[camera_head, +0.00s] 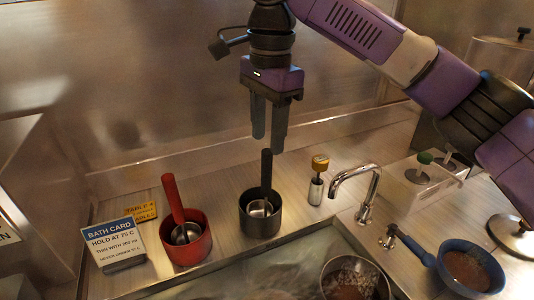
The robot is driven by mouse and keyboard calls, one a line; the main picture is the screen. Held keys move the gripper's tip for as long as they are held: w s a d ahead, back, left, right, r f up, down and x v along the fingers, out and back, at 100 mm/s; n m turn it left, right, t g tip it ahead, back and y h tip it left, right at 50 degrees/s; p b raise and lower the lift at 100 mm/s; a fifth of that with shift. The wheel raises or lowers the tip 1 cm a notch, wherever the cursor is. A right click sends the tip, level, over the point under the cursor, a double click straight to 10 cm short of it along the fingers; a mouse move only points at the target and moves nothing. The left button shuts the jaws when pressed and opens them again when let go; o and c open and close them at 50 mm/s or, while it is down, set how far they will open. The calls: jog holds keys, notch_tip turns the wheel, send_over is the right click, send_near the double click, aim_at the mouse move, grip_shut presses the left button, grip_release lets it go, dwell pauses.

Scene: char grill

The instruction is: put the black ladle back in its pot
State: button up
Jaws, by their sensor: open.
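The black ladle (266,172) stands upright in the dark pot (261,224), its handle rising above the rim and its metal bowl (261,208) showing inside. My gripper (268,146) is directly above, pointing down, with its fingertips close to the top of the ladle's handle. The gripper is open, and nothing shows held between its fingers. Whether a fingertip touches the handle cannot be told from this view.
A red pot (188,248) with a red-handled ladle (172,195) stands to the left, beside a bath card (114,244). A yellow-topped jar (318,182) and a faucet (360,180) are to the right. A sunken water bath (255,275) lies in front, and a blue pan (468,270) at the right.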

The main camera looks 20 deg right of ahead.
jog(key=shift+s+r, duration=0.1)
jog(key=shift+r, duration=1.7)
jog(key=shift+f, duration=0.1)
